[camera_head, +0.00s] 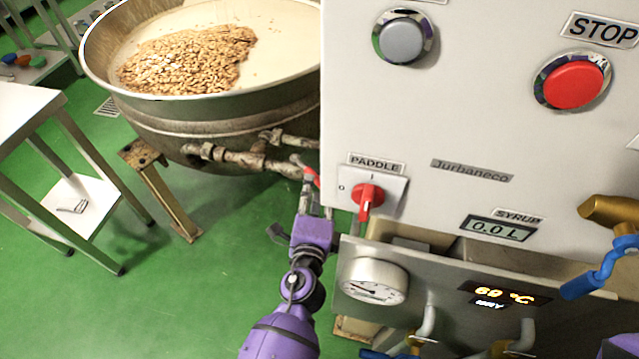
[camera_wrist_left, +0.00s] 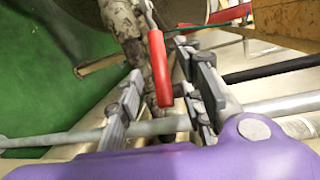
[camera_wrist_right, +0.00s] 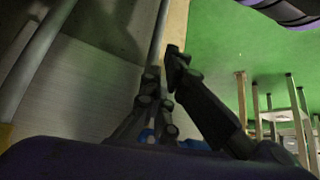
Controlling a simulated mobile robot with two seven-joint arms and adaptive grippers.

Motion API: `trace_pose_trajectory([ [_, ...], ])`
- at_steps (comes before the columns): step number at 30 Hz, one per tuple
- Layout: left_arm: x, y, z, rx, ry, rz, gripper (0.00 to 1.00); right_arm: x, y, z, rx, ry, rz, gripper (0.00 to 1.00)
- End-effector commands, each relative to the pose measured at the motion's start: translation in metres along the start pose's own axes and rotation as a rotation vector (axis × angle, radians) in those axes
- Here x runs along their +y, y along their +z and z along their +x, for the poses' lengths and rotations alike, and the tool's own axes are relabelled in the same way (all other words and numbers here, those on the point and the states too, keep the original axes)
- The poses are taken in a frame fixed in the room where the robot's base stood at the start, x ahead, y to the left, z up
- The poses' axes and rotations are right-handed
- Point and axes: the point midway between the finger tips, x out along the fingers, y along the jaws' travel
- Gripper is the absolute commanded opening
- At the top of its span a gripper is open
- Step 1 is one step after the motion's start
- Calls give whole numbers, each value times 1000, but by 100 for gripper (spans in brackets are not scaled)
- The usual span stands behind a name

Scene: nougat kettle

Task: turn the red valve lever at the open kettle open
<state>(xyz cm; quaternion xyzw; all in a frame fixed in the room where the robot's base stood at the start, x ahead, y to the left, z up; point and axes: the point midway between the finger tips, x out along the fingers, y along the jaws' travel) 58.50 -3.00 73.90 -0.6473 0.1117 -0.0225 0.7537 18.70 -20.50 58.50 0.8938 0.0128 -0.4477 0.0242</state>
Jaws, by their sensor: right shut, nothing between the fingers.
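The red valve lever (camera_head: 312,176) sits on the pipework below the open kettle (camera_head: 200,112), which holds nuts in a pale mass. My left gripper (camera_head: 311,208) reaches up at the lever from below, beside the control cabinet. In the left wrist view the red lever (camera_wrist_left: 159,72) hangs between the two fingers of my left gripper (camera_wrist_left: 165,98). The fingers are apart, with gaps visible on both sides of the lever. My right gripper (camera_wrist_right: 162,80) shows in the right wrist view, shut and empty, near a grey metal surface and away from the lever.
The control cabinet (camera_head: 470,130) stands right of the lever, with a red paddle switch (camera_head: 367,198) and a stop button (camera_head: 573,84). A gauge (camera_head: 373,281) sits on the lower unit. A white table (camera_head: 22,112) stands left. Green floor between is mostly clear.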

Motion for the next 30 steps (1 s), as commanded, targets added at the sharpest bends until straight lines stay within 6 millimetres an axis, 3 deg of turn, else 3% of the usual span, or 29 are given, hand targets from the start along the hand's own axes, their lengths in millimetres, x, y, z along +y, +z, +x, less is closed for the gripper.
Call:
trace_pose_trajectory([
  [3, 1, 0, -20, -1, 2, -2, 35, 0, 1, 0, -2, 0, 0, 0],
  [8, 0, 0, -35, -1, 1, -1, 35, 0, 1, 0, -2, 0, 0, 0],
  [19, 0, 1, -38, -1, 2, -7, 35, 0, 2, -1, -3, 0, -1, 0],
  [23, 7, 9, -43, -17, 24, -118, 35, 0, 2, -1, -3, 0, -1, 0],
  [26, 26, 26, -57, -52, 73, -325, 35, 0, 2, -1, -3, 0, -1, 0],
  [29, 67, 53, -91, -124, 164, -631, 35, 0, 2, 0, -3, 0, -1, 0],
  [30, 86, 63, -111, -161, 206, -761, 35, 0, 2, 0, -3, 0, -1, 0],
])
